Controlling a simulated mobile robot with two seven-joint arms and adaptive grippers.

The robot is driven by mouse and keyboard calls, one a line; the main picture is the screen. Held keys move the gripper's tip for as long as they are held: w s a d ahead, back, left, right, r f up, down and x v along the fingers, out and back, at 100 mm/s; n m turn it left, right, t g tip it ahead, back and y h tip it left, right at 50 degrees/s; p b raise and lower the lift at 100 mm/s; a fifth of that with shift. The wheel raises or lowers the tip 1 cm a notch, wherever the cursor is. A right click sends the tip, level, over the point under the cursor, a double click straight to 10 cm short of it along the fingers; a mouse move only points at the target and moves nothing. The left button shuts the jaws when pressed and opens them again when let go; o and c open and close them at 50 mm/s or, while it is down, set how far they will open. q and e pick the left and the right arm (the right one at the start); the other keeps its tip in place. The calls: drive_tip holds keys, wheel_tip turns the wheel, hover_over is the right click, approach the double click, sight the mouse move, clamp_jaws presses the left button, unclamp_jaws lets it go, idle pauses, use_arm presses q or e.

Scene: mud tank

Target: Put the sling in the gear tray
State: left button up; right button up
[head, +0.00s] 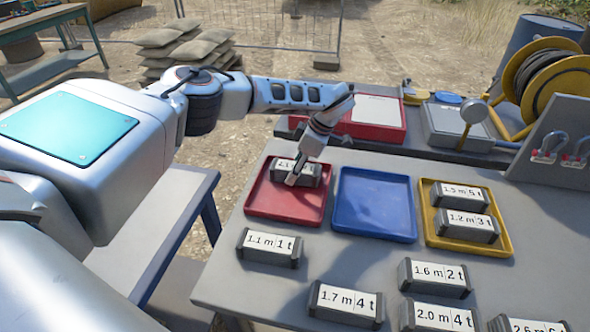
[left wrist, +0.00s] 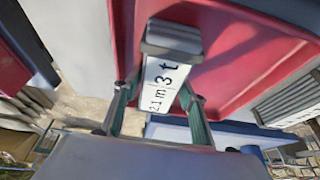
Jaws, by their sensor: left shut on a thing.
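A grey sling block with dark ends and a white label reading 2.1 m 3 t (left wrist: 172,68) is between the fingers of my left gripper (left wrist: 155,98) in the left wrist view. In the head view my left gripper (head: 297,176) is shut on this block (head: 283,168), over the back part of the red tray (head: 262,207). I cannot tell whether the block touches the tray floor. The gripper hides part of the label in the head view. The blue tray (head: 375,203) beside it is empty. The yellow tray (head: 468,251) holds two similar blocks. My right gripper is not in view.
Several labelled blocks lie in front of the trays, including 1.1 m 1 t (head: 268,248), 1.7 m 4 t (head: 345,304) and 1.6 m 2 t (head: 434,278). Behind the trays are a red case (head: 372,126), a grey box (head: 456,128) and a yellow cable reel (head: 545,80).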

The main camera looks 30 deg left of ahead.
use_arm(q)
drive_tip(key=o, duration=1.4)
drive_tip(key=v, duration=1.2)
drive_tip(key=shift+d+r, duration=0.1)
